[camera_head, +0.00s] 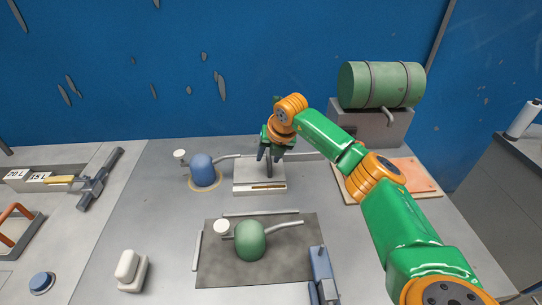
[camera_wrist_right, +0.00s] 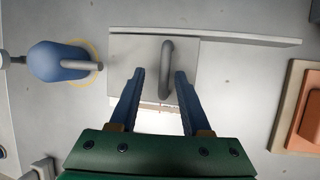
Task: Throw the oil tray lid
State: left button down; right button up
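The oil tray lid appears to be the light grey plate (camera_head: 244,173) on the back middle of the table, on a low pale box. In the right wrist view the plate (camera_wrist_right: 125,62) carries a bent grey bar handle (camera_wrist_right: 167,62). My right gripper (camera_head: 270,154) is over the plate, pointing down. In the wrist view the blue fingers of the right gripper (camera_wrist_right: 160,74) are apart, one on each side of the handle's near end. I see no grip on the handle. My left gripper is not in view.
A blue dome with a spout (camera_head: 203,172) stands just left of the plate. A green dome (camera_head: 250,240) sits on a dark mat in front. A green drum (camera_head: 381,85) on a grey block and an orange panel (camera_head: 395,177) are to the right. The blue wall is behind.

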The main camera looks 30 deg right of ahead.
jog(key=shift+f, duration=0.1)
jog(key=b+v, duration=0.1)
jog(key=v, duration=0.6)
dwell(0.4)
